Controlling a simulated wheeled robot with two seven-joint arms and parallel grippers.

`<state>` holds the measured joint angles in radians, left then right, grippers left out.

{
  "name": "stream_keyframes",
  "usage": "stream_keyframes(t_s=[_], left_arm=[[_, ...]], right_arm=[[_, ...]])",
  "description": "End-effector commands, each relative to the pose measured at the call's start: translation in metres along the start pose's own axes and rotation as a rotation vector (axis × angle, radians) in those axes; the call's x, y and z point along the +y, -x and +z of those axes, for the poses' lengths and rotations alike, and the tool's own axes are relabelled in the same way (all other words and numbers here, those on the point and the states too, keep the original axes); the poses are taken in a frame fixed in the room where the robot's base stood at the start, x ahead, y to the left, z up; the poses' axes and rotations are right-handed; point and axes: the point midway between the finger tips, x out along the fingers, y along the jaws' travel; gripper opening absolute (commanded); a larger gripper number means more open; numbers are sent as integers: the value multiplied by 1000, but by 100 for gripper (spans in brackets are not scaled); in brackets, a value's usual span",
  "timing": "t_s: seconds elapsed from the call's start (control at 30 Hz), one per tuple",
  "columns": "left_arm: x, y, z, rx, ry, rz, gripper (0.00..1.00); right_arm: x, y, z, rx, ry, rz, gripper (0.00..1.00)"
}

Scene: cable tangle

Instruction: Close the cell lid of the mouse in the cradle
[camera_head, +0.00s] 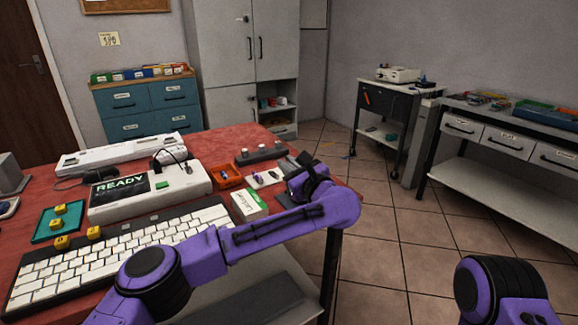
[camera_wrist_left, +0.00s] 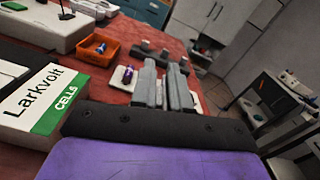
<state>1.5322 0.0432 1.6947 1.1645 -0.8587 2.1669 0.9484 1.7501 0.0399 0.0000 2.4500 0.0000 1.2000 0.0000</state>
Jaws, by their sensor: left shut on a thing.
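My left gripper (camera_head: 299,172) reaches over the right side of the red table; its grey fingers (camera_wrist_left: 165,78) fill the middle of the left wrist view. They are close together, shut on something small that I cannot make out. The mouse, its cradle and its cell lid cannot be told apart clearly; the fingers and wrist cover that area. Just left of the fingers lies a small white piece (camera_head: 265,178) with a purple part on it, which also shows in the left wrist view (camera_wrist_left: 126,74). My right gripper is out of view.
A white and green Larkvolt cells box (camera_head: 249,206) stands left of my left gripper. Beyond are an orange tray (camera_head: 226,175) and a grey bar with knobs (camera_head: 261,154). A keyboard (camera_head: 120,250) and a READY console (camera_head: 150,190) fill the table's left.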

Motion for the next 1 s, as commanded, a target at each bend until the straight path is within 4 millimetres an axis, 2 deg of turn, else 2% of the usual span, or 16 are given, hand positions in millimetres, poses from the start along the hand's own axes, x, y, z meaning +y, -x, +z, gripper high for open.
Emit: stream_keyframes(t_s=[0.57, 1.0], left_arm=[[-5, 0, 0, 3, -86, 2, 0], [-22, 1, -1, 1, -367, 1, 0]], right_arm=[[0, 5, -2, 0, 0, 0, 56], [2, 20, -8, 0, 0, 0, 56]])
